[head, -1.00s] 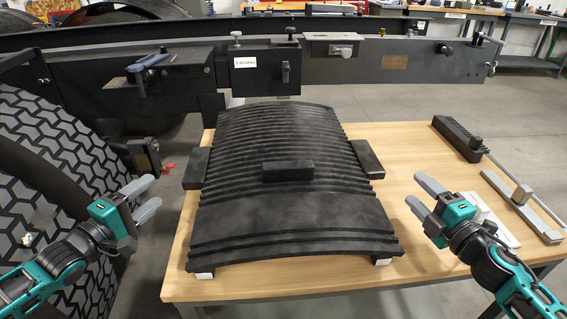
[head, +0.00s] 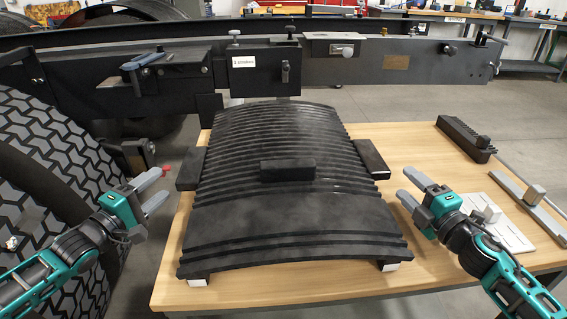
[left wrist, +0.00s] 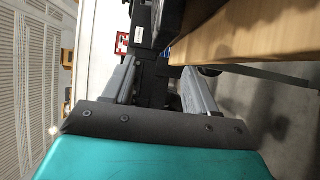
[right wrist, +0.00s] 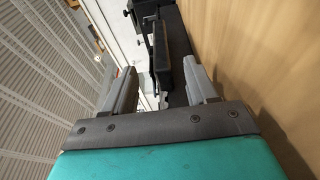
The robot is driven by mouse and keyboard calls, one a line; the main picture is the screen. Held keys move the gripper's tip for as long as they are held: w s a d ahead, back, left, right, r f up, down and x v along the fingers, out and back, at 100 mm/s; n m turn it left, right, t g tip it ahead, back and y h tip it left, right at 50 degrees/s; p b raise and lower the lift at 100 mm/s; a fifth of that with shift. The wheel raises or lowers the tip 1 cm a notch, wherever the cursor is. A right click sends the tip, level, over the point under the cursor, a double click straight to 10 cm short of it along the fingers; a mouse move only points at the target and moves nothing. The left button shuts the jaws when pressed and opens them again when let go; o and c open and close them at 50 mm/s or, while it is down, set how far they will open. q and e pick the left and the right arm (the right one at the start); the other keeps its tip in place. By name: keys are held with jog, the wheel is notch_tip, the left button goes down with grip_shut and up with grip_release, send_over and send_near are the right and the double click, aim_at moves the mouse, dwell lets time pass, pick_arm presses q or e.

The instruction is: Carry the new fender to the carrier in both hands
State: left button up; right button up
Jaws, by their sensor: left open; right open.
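The fender, a black curved ribbed panel (head: 285,215), lies arched side up on the wooden table, raised on small pale-ended blocks at its near corners. A dark block sticks out at its left side (head: 190,168) and another at its right side (head: 371,160); a third black block sits on its top. My left gripper (head: 154,190) is open and empty, left of the fender and apart from it. My right gripper (head: 409,187) is open and empty, to its right and apart. The carrier may be the dark frame (head: 400,65) behind the table; I cannot tell for certain.
The table's (head: 420,165) right part holds a black ribbed block (head: 463,139), a grey bar tool (head: 530,200) and a pale plate (head: 497,226). A large treaded tire (head: 45,160) stands close by my left arm. Floor shows beyond the table at right.

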aim_at(184, 165)
pick_arm(q)
jog(key=x, duration=0.9)
jog(key=shift+w+d, duration=0.2)
jog(key=shift+w, duration=0.15)
pick_arm(e)
jog(key=x, duration=0.9)
jog(key=shift+w+a, duration=0.1)
jog(key=shift+w, duration=0.3)
pick_arm(q)
jog(key=shift+c, duration=0.2)
pick_arm(e)
jog(key=shift+c, duration=0.2)
pick_arm(q)
grip_shut()
pick_arm(e)
grip_shut()
